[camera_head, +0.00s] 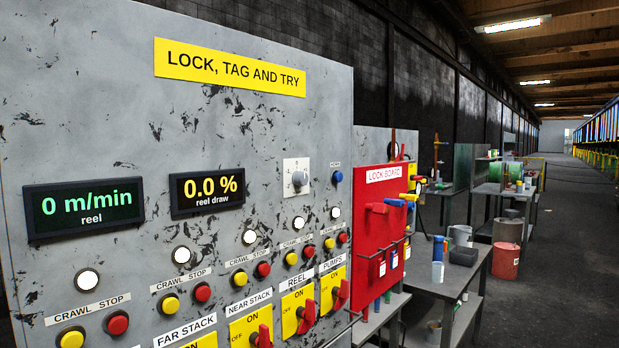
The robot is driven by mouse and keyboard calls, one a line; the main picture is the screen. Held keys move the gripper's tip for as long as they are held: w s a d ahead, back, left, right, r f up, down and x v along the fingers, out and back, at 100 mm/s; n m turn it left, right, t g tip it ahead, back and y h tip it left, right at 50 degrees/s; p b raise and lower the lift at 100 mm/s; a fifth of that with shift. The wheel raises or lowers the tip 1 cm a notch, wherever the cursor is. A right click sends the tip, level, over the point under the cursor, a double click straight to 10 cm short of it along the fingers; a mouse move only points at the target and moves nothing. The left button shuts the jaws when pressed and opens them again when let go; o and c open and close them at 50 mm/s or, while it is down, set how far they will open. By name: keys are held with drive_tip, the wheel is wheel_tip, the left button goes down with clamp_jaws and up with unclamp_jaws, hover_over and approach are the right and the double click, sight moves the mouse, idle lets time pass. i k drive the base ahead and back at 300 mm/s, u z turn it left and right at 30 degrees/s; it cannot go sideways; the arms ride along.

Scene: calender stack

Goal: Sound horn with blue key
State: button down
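A round blue button (337,177) sits at the upper right of the grey control panel (110,135). A small white label (336,164) above it seems to read HORN. The button stands clear, and nothing touches it. A white plate with a grey rotary knob (299,178) is to its left, and a white round lamp (335,212) is below it. My gripper is not in view.
Yellow and red buttons, red switch handles (308,312) and two displays (207,189) share the panel. Right of it, a red lock board (375,225) carries padlocks and jutting hooks. Grey tables (448,285) with containers stand beyond. The aisle (560,230) at right is open.

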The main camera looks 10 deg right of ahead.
sight(338, 177)
drive_tip(key=i, duration=0.95)
